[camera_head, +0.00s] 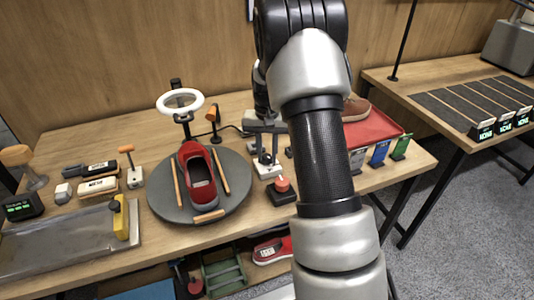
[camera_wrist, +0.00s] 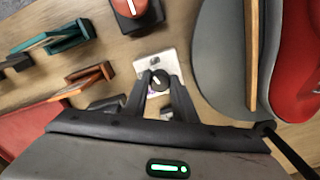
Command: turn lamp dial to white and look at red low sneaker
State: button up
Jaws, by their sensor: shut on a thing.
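The red low sneaker (camera_head: 201,181) sits on a round grey turntable (camera_head: 234,208), its toe away from the front edge; part of it shows at the right edge in the wrist view (camera_wrist: 297,75). A white ring lamp (camera_head: 180,103) stands behind it. The lamp dial is a black knob (camera_wrist: 160,77) with a pale pointer, on a light plate (camera_wrist: 146,66) with small colored marks, partly hidden by my fingers. My gripper (camera_wrist: 159,84) points down and is shut on the knob. In the head view the gripper (camera_head: 266,158) is just right of the turntable.
A red-knobbed switch box (camera_head: 282,190) is close in front of the dial. Brushes (camera_head: 98,186) and a metal tray (camera_head: 70,243) are on the left.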

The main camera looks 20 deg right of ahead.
aim_at(267, 156)
jog(key=n, duration=0.3)
jog(key=shift+n, duration=0.3)
jog(key=n, duration=0.4)
jog(key=shift+p, duration=0.4)
jog(key=shift+n, duration=0.3)
jog(key=o, duration=1)
jog(key=shift+o, duration=0.2)
notch_tip(267, 156, up, 18)
jog(key=p, duration=0.1)
jog(key=shift+f+p, duration=0.25)
jog(key=shift+p, duration=0.1)
